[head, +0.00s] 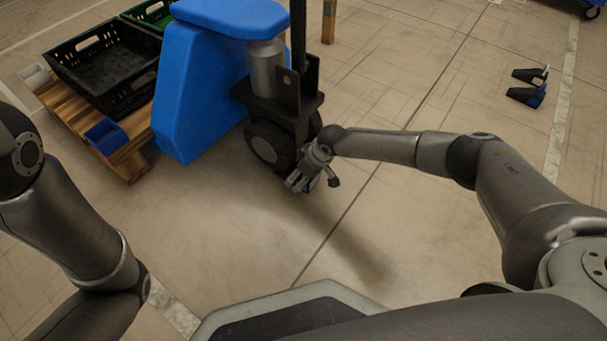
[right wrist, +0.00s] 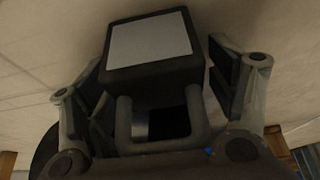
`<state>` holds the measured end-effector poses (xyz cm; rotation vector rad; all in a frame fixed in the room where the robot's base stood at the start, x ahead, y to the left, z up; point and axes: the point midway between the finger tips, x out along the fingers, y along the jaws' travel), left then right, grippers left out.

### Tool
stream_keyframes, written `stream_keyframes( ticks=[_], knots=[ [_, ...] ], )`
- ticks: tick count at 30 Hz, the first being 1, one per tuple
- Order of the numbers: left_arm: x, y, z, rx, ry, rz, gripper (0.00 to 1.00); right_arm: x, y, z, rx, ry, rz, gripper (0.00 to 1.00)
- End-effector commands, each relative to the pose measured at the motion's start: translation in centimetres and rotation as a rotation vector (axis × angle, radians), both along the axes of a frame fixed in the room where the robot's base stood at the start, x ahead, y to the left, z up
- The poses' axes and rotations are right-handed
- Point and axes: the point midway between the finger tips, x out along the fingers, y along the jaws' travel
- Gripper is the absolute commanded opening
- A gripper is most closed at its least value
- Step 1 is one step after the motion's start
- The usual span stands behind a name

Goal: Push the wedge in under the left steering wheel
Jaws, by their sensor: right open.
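The blue truck (head: 190,105) stands at upper centre. Its dark left steering wheel (head: 266,147) rests on the floor, just left of my right gripper (head: 312,182). The right gripper is low by the wheel, with its fingers spread.
Two dark wedge-like pieces (head: 527,96) lie on the floor at upper right, one with blue on it. A wooden pallet (head: 66,105) carries a black crate (head: 105,65), a green crate (head: 150,14) and a small blue bin (head: 107,137).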

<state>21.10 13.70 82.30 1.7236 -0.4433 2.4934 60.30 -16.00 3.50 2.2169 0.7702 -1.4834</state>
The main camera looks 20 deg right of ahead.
Motion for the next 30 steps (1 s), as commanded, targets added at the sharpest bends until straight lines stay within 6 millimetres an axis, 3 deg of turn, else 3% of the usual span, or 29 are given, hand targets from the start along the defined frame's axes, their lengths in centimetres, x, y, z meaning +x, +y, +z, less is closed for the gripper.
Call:
stream_keyframes(
  ticks=[2,15,16,18,21,30],
  knots=[
    [0.02,-0.01,0.01,0.000,0.000,0.000,0.40,0.00,0.01,0.01,0.000,0.000,0.000,0.73],
    [0.06,0.00,-0.01,0.000,0.002,0.000,0.40,0.00,-0.01,0.00,0.000,0.000,0.000,0.17],
    [0.07,0.00,-0.01,0.000,0.002,0.000,0.40,0.01,-0.02,0.00,0.000,0.000,0.000,0.57],
    [0.08,0.00,-0.01,0.000,0.002,0.000,0.40,0.01,-0.02,0.00,0.000,0.000,0.000,0.66],
    [0.09,0.00,-0.01,0.000,0.003,0.001,0.40,0.00,-0.03,-0.01,0.000,0.000,0.000,0.78],
    [0.26,0.04,-0.04,0.000,0.008,0.002,0.40,0.00,-0.02,0.01,0.000,0.000,0.000,0.78]
  ],
)
